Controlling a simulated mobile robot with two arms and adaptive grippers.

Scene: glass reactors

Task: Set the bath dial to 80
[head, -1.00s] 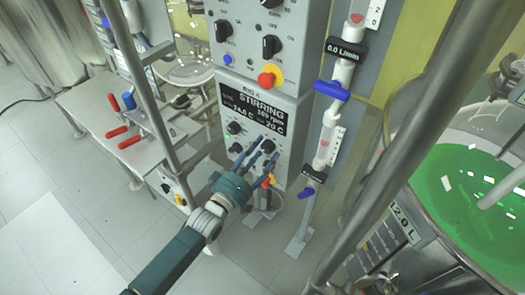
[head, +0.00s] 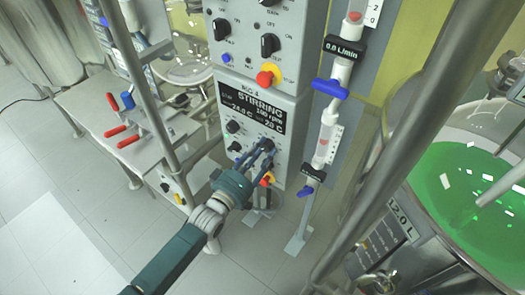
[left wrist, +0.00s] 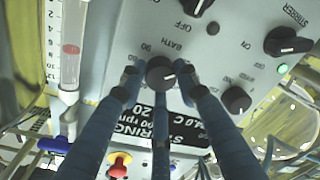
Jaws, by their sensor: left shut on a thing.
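The bath dial (left wrist: 160,70) is a round dark knob with a white pointer mark, beside the word BATH on the grey control panel. In the left wrist view the panel appears upside down. My left gripper (left wrist: 161,80) is shut on the dial, its blue fingers around the knob's sides. In the head view my left gripper (head: 264,152) is at the lower right of the panel, its fingers largely hiding the dial. The display (head: 252,108) above reads STIRRING and, in small print, a bath value that seems to be 20 C. My right gripper is not in view.
Another dark knob (left wrist: 236,99) sits close beside the fingers. A red emergency button (head: 265,78) on yellow is higher up the panel. A tube with blue valve handles (head: 331,89) stands to the right. A steel vessel with green liquid (head: 470,200) is far right.

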